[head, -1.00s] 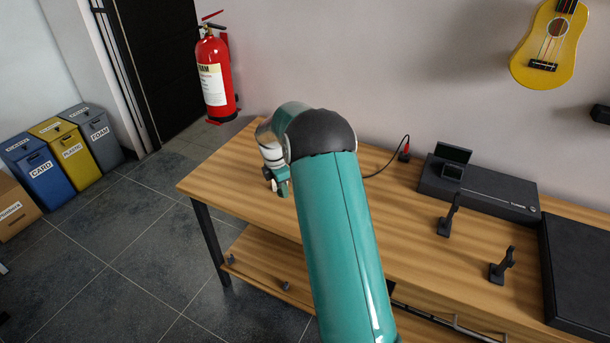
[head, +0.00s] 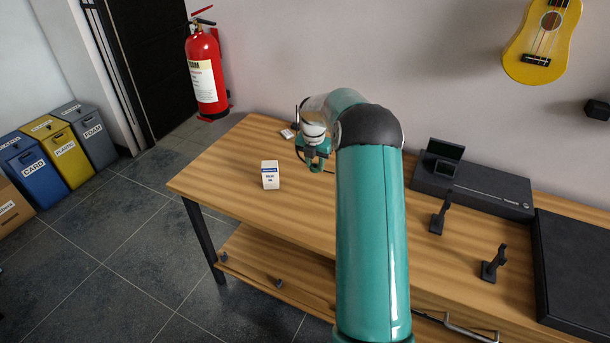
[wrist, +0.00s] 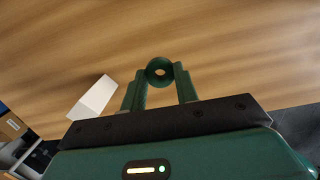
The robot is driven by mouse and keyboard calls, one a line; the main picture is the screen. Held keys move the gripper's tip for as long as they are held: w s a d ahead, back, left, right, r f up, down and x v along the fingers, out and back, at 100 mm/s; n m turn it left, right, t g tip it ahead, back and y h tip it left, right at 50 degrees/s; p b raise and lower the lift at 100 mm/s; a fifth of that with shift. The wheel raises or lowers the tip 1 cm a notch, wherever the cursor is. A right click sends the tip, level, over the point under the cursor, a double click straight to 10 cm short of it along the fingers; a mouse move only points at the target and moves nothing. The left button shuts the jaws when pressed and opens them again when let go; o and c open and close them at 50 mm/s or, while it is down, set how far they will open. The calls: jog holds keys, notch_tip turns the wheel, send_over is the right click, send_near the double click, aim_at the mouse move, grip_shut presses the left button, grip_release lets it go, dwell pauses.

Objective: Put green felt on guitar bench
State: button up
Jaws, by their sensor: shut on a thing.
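My gripper (head: 316,158) is above the far left part of the wooden bench (head: 225,172) in the head view. In the wrist view my gripper (wrist: 160,80) is shut on a small dark green ring (wrist: 160,70), which I take for the green felt. The ring sits between the fingertips with its hole showing, and the bench top (wrist: 230,60) is behind it. In the head view the ring is too small to tell clearly from the green fingers. I cannot tell how high it is above the wood.
A small white box (head: 270,178) stands on the bench left of my gripper; it also shows in the wrist view (wrist: 93,97). A black case (head: 480,188), two dark stands (head: 440,215) and a dark panel (head: 580,265) are to the right. The bench's left front is clear.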

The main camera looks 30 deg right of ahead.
send_over(306, 182)
jog(key=f, duration=0.6)
jog(key=shift+a, duration=0.25)
jog(key=shift+f, duration=1.55)
jog(key=shift+f, duration=0.15)
jog(key=o, duration=1)
